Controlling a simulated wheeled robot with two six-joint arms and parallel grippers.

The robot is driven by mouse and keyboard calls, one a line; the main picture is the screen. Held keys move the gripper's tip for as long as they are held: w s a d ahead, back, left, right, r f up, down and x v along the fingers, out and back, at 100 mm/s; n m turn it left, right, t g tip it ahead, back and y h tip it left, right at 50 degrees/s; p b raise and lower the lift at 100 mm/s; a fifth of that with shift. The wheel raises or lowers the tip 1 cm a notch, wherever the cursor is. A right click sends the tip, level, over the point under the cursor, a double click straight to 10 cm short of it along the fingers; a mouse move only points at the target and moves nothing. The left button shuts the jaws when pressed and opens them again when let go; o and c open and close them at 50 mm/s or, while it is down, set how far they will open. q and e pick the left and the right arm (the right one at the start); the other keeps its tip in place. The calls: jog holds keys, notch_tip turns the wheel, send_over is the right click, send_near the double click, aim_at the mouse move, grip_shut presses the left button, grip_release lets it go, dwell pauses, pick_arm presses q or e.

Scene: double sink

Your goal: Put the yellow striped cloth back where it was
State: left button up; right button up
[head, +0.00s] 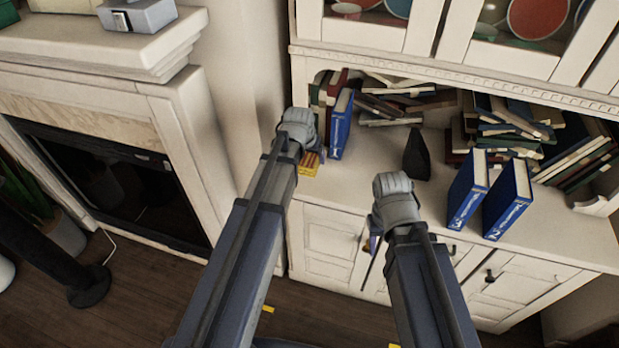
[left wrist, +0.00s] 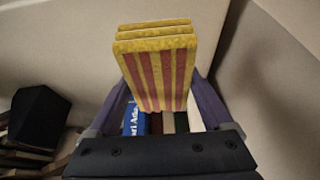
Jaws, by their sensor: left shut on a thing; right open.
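The yellow striped cloth (head: 309,168) is a folded block with red stripes. It shows large in the left wrist view (left wrist: 155,75), between the two purple fingers of my left gripper (left wrist: 160,102). My left gripper (head: 314,152) is shut on the cloth over the left end of the white cabinet's counter (head: 355,185), close to the wall. The wrist hides much of the cloth in the head view, and I cannot tell whether it touches the counter. My right gripper (head: 374,243) is open in front of the counter's edge, mostly hidden by its own wrist.
A blue book (head: 341,125) stands upright just right of the cloth. A dark wedge-shaped object (head: 417,155) stands mid-counter. Two blue volumes (head: 468,190) (head: 508,200) stand at the right. Piled books (head: 500,125) fill the shelf behind. A fireplace (head: 110,180) is at the left.

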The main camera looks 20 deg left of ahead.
aim_at(310, 179)
pick_arm(q)
jog(key=shift+f+b, duration=2.95)
jog(key=shift+f, duration=0.65)
jog(key=shift+f, duration=0.15)
jog(key=o, duration=1)
jog(key=shift+c, duration=0.2)
